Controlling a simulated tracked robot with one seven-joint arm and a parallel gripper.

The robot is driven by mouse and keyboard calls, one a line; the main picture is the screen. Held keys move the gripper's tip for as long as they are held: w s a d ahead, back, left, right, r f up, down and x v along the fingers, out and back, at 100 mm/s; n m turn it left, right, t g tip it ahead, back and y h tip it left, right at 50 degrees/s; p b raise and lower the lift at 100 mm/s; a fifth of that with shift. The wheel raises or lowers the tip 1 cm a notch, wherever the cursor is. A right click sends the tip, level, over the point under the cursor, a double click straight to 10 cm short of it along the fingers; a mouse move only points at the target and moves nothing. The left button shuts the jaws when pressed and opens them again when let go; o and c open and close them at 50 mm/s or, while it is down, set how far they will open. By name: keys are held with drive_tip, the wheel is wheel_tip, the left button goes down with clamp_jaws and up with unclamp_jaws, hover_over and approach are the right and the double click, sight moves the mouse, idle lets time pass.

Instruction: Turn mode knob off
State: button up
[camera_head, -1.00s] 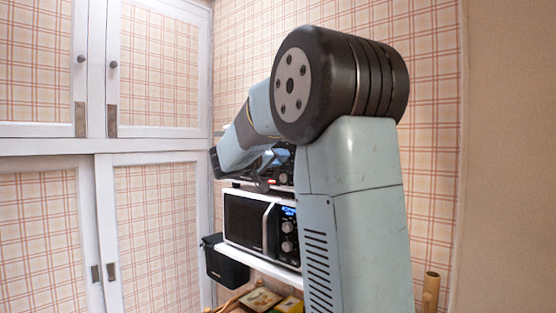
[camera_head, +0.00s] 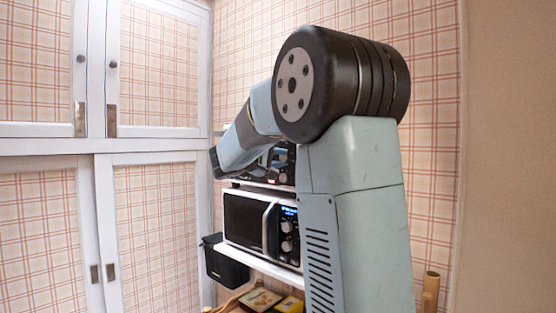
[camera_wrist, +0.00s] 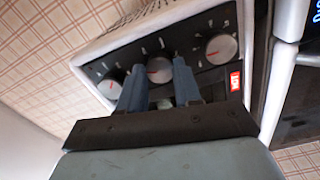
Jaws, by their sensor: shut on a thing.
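A small oven with a black control panel (camera_wrist: 205,30) fills the upper part of the wrist view. Three silver round knobs with white marks around them sit in a row: a left knob (camera_wrist: 110,88), a middle knob (camera_wrist: 159,72) and a right knob (camera_wrist: 221,48). The blue fingers of my gripper (camera_wrist: 160,64) lie on either side of the middle knob and are shut on it. Its red pointer line shows between them. I cannot read which knob is the mode knob. In the head view the oven (camera_head: 284,168) is mostly hidden behind my arm.
A white microwave (camera_head: 243,219) stands below the oven on a white shelf (camera_head: 262,265). A black bin (camera_head: 226,265) hangs at the left. White cabinets (camera_head: 155,75) stand on the left. The plaid wall (camera_head: 435,110) is close behind.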

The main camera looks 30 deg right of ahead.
drive_tip(key=shift+a+f+n, duration=0.1)
drive_tip(key=shift+f+n, duration=0.1)
drive_tip(key=shift+n, duration=2.1)
drive_tip(key=o, duration=0.8)
drive_tip(key=shift+w, duration=0.1)
drive_tip(key=shift+c, duration=0.2)
drive_tip(key=shift+o, duration=1.4)
drive_tip(key=shift+r, duration=0.1)
drive_tip(key=v, duration=1.3)
drive_tip(key=shift+a, duration=0.35)
